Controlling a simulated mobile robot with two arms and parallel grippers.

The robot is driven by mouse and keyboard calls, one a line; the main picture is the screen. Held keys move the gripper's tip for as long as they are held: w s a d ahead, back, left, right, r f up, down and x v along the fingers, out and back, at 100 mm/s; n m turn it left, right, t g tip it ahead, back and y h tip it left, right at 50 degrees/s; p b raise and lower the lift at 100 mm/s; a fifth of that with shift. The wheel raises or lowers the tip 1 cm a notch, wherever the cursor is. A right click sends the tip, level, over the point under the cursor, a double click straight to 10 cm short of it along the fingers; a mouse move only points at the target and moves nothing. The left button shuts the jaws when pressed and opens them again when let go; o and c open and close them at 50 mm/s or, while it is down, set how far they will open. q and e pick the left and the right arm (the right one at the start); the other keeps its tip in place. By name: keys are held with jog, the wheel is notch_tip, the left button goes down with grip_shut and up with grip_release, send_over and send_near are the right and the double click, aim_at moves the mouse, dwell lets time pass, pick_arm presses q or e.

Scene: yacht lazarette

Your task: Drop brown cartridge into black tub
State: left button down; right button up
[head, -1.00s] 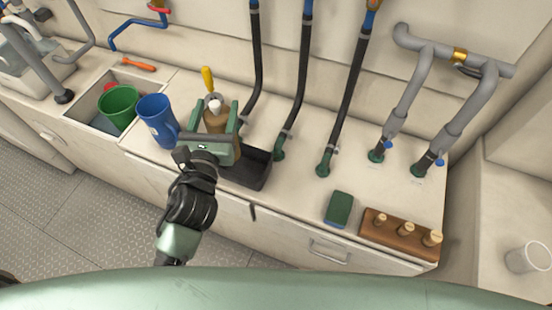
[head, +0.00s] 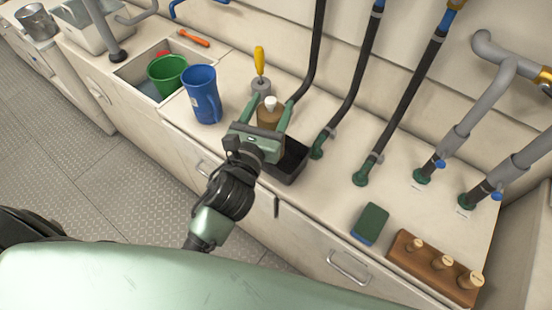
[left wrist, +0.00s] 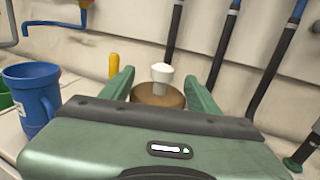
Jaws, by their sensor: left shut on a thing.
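The brown cartridge (head: 267,118) has a white cap and stands upright between the fingers of my left gripper (head: 270,109), which is shut on it. In the left wrist view the cartridge (left wrist: 158,96) sits between both green fingers (left wrist: 160,88). The black tub (head: 290,166) is on the counter, just right of and nearer than the cartridge, partly hidden by my gripper. The cartridge is not inside the tub. Its lower end is hidden, so its height above the counter cannot be told. My right gripper is not in view.
A blue jug (head: 202,95) stands left of the gripper, and a yellow-handled tool (head: 260,62) stands behind it. Black hoses (head: 357,95) rise at the back right. A green sponge (head: 371,222) and a wooden block with pegs (head: 432,268) lie at the right.

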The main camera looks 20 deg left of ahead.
pick_arm(q)
jog(key=shift+c, duration=1.5)
grip_release()
jog(key=shift+s, duration=0.1)
jog(key=s+b, duration=0.1)
jog(key=s, duration=0.5)
jog(key=shift+s+a+f, duration=0.1)
jog(key=shift+s, duration=0.05)
jog(key=shift+s+b, duration=0.3)
jog(key=shift+s, duration=0.35)
